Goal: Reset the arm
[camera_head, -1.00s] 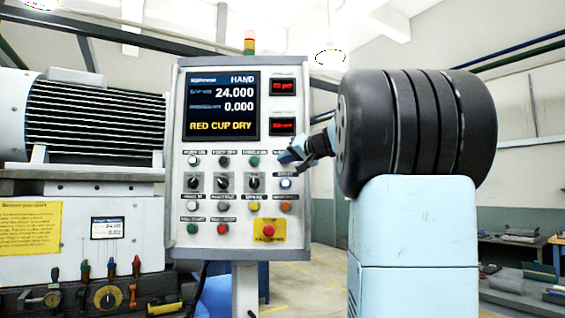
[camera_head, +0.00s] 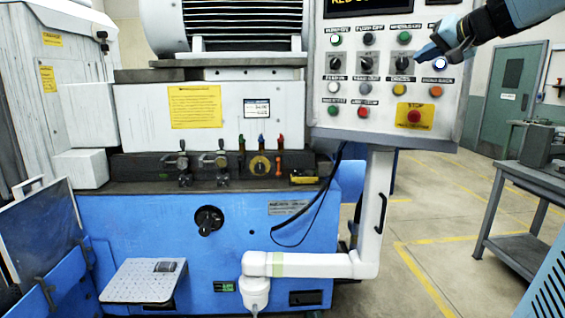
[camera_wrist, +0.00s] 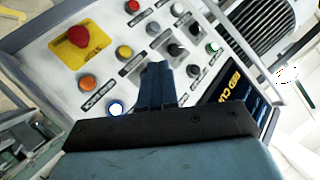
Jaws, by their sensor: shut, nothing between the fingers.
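My gripper (camera_head: 428,53) is at the upper right in the head view, in front of the right side of the control panel (camera_head: 323,95). Its fingers point left, towards the panel's knobs. In the wrist view the gripper (camera_wrist: 157,70) has its two blue fingers together with nothing between them. The panel face (camera_wrist: 62,25) fills much of that view, with the fingertips near the knobs and buttons. I cannot tell whether the fingertips touch the panel. A lit white-blue button (camera_head: 440,63) shows just right of the fingers, and also in the wrist view (camera_wrist: 116,109).
The red stop button (camera_head: 414,116) sits low on the panel, below the gripper. The blue grinder (camera_head: 150,220) fills the left and middle. A white pipe stand (camera_head: 372,220) carries the panel. A grey workbench (camera_head: 520,180) stands at the right, with open floor (camera_head: 415,270) between.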

